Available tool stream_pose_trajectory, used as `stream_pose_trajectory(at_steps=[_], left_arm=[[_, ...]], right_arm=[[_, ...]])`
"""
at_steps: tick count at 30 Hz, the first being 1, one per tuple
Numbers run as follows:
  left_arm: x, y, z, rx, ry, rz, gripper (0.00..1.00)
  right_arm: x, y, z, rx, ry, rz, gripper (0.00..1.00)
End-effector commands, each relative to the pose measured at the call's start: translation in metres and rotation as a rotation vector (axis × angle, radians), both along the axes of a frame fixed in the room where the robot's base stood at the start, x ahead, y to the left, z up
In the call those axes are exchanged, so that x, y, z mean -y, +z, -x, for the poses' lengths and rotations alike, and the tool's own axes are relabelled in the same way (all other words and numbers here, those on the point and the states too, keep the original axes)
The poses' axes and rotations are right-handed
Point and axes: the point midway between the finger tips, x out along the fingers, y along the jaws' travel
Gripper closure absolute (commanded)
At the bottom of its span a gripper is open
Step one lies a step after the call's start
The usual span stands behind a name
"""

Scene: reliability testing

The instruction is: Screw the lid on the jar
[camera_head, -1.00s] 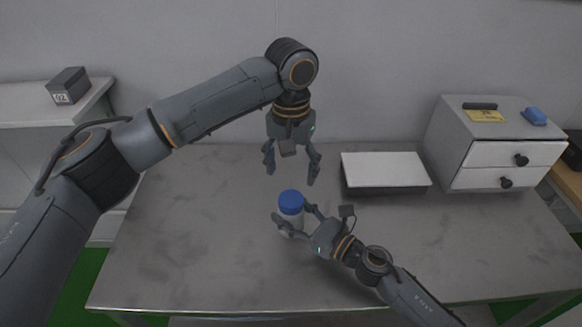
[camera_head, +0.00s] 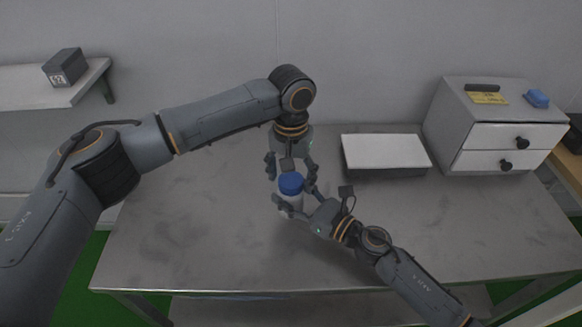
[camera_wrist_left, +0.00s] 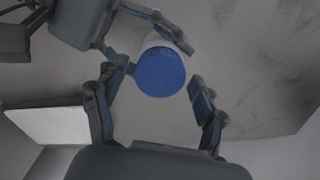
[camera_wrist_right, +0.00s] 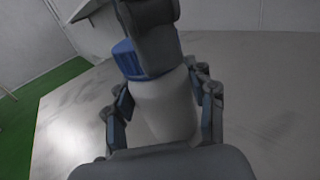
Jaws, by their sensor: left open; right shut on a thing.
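The white jar (camera_head: 291,202) stands upright with the blue lid (camera_head: 291,183) on its top. In the right wrist view the jar (camera_wrist_right: 166,105) is between the fingers of my right gripper (camera_wrist_right: 163,112), which is shut on its body; the lid (camera_wrist_right: 127,60) is partly hidden by my left gripper there. My left gripper (camera_head: 291,170) points down from above, open, just behind and over the lid. In the left wrist view the lid (camera_wrist_left: 160,72) lies between and beyond the open fingers (camera_wrist_left: 160,95), and they do not appear to touch it.
A flat white-topped box (camera_head: 385,152) lies on the grey table (camera_head: 190,225) behind and right of the jar. A drawer unit (camera_head: 490,135) stands at the back right, with a blue item (camera_head: 537,98) on top. The left table area is clear. A shelf (camera_head: 35,95) holds a dark box (camera_head: 65,68).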

Motion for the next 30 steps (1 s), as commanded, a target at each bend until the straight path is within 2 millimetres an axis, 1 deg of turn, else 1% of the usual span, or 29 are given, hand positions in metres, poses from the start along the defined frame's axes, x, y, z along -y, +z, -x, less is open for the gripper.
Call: stream_pose_trajectory(at_steps=[7,8,9,11,12,14,15,16,19,22,30], left_arm=[[-0.0002,-0.0005,-0.0002,0.000,0.001,0.000,0.29],[-0.0002,-0.0005,-0.0002,0.000,0.001,0.000,0.35],[-0.0002,-0.0004,-0.0002,0.000,0.001,0.000,0.44],[-0.0002,-0.0004,-0.0002,0.000,0.001,0.000,0.56],[-0.0002,-0.0003,-0.0002,0.000,0.001,0.000,0.64],[-0.0002,-0.0003,-0.0002,0.000,0.001,0.000,0.76],[-0.0001,-0.0003,-0.0002,0.000,0.001,0.000,0.84],[-0.0001,-0.0003,-0.0002,0.000,0.000,0.000,0.86],[-0.0001,-0.0005,0.0000,0.000,-0.024,0.000,0.86],[0.0000,-0.0006,0.0000,0.000,-0.125,0.001,0.86],[-0.0003,-0.0014,0.0001,0.000,-0.606,0.001,0.86]], right_arm=[[0.0001,0.0000,-0.0001,0.000,-0.001,0.000,1.00],[0.0001,0.0000,-0.0001,0.000,-0.001,0.000,1.00],[0.0001,0.0000,-0.0001,0.000,-0.001,0.000,1.00],[0.0001,0.0000,-0.0001,0.000,0.000,0.000,1.00],[0.0001,0.0000,-0.0001,0.000,0.000,0.000,1.00],[0.0001,0.0000,-0.0001,0.000,0.000,0.000,1.00],[0.0001,0.0000,-0.0001,0.000,0.000,0.000,1.00],[0.0001,0.0000,-0.0001,0.000,0.000,0.000,1.00],[0.0001,0.0000,-0.0001,0.000,0.000,0.000,1.00],[0.0001,0.0000,-0.0001,0.000,0.000,0.000,1.00],[0.0001,0.0001,-0.0001,0.000,0.000,0.000,1.00]])
